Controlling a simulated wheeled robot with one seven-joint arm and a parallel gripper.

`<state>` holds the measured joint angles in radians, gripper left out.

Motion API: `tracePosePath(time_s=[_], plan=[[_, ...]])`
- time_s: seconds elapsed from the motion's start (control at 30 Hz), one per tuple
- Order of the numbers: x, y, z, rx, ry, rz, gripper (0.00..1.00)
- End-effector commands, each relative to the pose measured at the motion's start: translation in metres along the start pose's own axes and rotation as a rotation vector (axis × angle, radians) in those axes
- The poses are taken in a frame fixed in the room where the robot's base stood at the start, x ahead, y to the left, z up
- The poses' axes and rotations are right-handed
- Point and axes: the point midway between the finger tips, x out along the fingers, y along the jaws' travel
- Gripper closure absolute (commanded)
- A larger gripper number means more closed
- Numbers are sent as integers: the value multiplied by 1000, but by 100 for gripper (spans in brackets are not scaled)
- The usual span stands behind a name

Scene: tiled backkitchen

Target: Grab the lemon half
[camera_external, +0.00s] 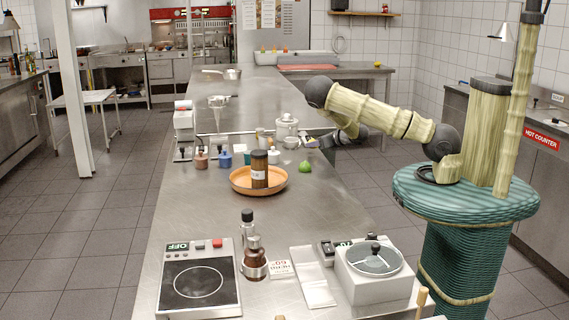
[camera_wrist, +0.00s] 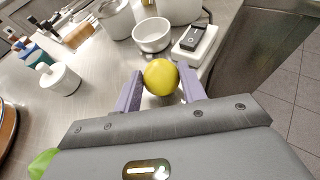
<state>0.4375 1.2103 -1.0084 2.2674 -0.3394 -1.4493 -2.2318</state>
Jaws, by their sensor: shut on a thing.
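The lemon half (camera_wrist: 161,77) shows in the wrist view as a rounded yellow thing between my two purple-grey fingers. My gripper (camera_wrist: 162,80) is shut on it, with one finger on each side. Its cut face does not show. In the external view my gripper (camera_external: 311,142) is low over the far right part of the steel counter, and the lemon half cannot be made out there. Whether the lemon half still touches the counter is unclear.
A white bowl (camera_wrist: 152,37) and a black-and-white device (camera_wrist: 195,39) stand just beyond the fingers. A small white pot (camera_wrist: 61,79) is at left. A green fruit (camera_external: 305,166) lies near my gripper. An orange tray (camera_external: 240,187) holds a brown jar (camera_external: 259,168).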

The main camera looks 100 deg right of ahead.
Motion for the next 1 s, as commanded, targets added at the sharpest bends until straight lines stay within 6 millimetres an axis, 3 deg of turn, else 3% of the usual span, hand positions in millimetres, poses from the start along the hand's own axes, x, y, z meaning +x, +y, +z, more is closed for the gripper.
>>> tracePosePath(time_s=[0.2,0.4,1.0], plan=[[-17,1,42,0,-4,2,82],[-28,1,67,0,-1,1,82],[-30,0,72,1,1,0,82]])
